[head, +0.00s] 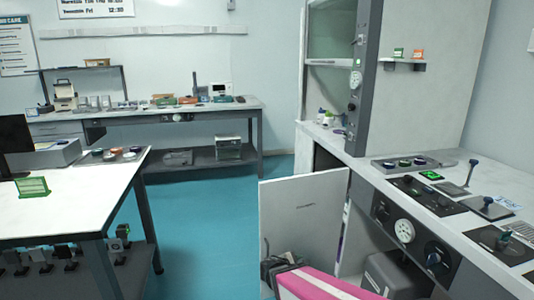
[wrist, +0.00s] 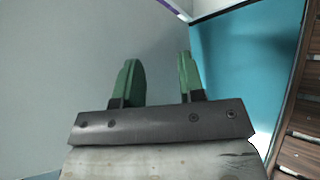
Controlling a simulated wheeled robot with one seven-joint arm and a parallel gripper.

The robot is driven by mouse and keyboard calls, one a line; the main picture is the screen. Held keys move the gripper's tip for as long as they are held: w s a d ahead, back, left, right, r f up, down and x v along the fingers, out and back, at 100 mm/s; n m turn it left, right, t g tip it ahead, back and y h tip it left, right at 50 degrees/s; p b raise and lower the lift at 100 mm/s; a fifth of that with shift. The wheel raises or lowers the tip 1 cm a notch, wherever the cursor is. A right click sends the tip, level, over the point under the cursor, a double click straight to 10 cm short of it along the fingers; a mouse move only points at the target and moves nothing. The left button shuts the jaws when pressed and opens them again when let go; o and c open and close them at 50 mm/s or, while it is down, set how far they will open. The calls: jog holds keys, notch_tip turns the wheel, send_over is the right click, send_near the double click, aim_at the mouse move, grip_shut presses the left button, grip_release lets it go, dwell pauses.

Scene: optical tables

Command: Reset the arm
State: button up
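My gripper (wrist: 158,75) shows in the wrist view with its two green fingers well apart. It is open, and nothing is between the fingers. A plain grey surface fills most of the view behind it, and the fingers show no clear contact with it.
In the head view a white cabinet door (head: 300,222) stands open below the right bench (head: 455,232), which carries control panels. A white table (head: 90,195) is at the left. A back bench (head: 150,113) holds several instruments. Blue-green floor (head: 205,215) is clear between them.

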jog(key=s+d+r+m+g+y, duration=0.2)
jog(key=r+m+g+y, duration=0.1)
jog(key=m, duration=0.6)
jog(key=s+d+r+m+g+y, duration=0.2)
jog(key=d+r+m+g+y, duration=0.1)
jog(key=m+g+y, duration=0.2)
jog(key=shift+s+d+m+y, duration=0.2)
jog(key=shift+s+m+y, duration=0.2)
jog(key=shift+m+y, duration=1.2)
jog(key=shift+m+h, duration=0.4)
